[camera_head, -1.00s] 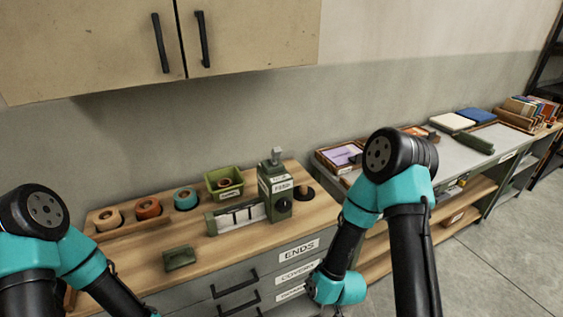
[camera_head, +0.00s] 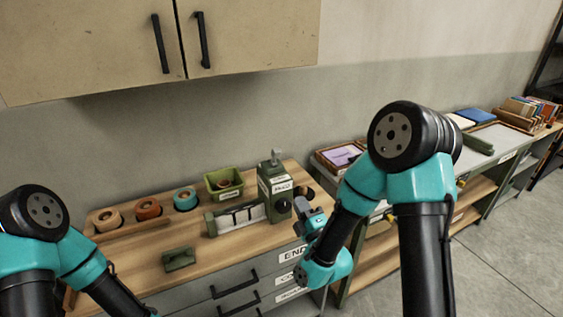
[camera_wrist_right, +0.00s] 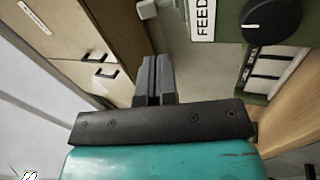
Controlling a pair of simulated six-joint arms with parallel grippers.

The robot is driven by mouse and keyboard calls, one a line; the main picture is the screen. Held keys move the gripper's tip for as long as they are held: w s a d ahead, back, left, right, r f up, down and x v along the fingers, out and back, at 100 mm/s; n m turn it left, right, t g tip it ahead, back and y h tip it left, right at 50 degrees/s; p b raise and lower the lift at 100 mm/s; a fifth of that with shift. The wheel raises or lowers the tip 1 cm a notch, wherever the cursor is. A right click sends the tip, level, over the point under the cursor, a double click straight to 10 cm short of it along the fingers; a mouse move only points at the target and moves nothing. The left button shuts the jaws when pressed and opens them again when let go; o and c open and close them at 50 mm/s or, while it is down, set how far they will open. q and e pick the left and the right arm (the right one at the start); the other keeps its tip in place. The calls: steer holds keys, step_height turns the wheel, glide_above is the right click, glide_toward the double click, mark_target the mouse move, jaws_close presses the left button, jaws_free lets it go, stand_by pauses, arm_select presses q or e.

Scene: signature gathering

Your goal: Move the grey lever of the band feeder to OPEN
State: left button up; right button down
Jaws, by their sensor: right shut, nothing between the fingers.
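The band feeder (camera_head: 272,187) is a green upright box on the wooden bench, with a white label and a dark knob on its front. Its small grey lever (camera_head: 276,157) stands up from the top. Whether it is at OPEN cannot be read. My right gripper (camera_head: 300,203) is just right of the feeder, below lever height. In the right wrist view its fingers (camera_wrist_right: 153,70) are shut and empty, apart from the feeder. The feeder's FEED label (camera_wrist_right: 203,18) and black knob (camera_wrist_right: 270,20) show there; a pale piece, perhaps the lever (camera_wrist_right: 148,9), is at the top edge. My left gripper is out of view.
Several tape rolls (camera_head: 148,208) sit in a wooden holder at the left. A green bin (camera_head: 224,183) stands behind the green-edged tray (camera_head: 236,217) beside the feeder. A small green box (camera_head: 179,258) lies in front. Drawers (camera_head: 235,287) are below; a grey side table (camera_head: 482,148) is at right.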

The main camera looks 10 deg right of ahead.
mark_target(278, 155)
steer(key=shift+s+r+n+t, duration=0.2)
steer(key=shift+r+n+t, duration=0.2)
steer(key=shift+r, duration=0.4)
steer(key=shift+w, duration=0.15)
steer(key=x, duration=1.3)
steer(key=shift+w+r, duration=0.25)
steer(key=shift+w, duration=0.1)
steer(key=shift+a, duration=0.15)
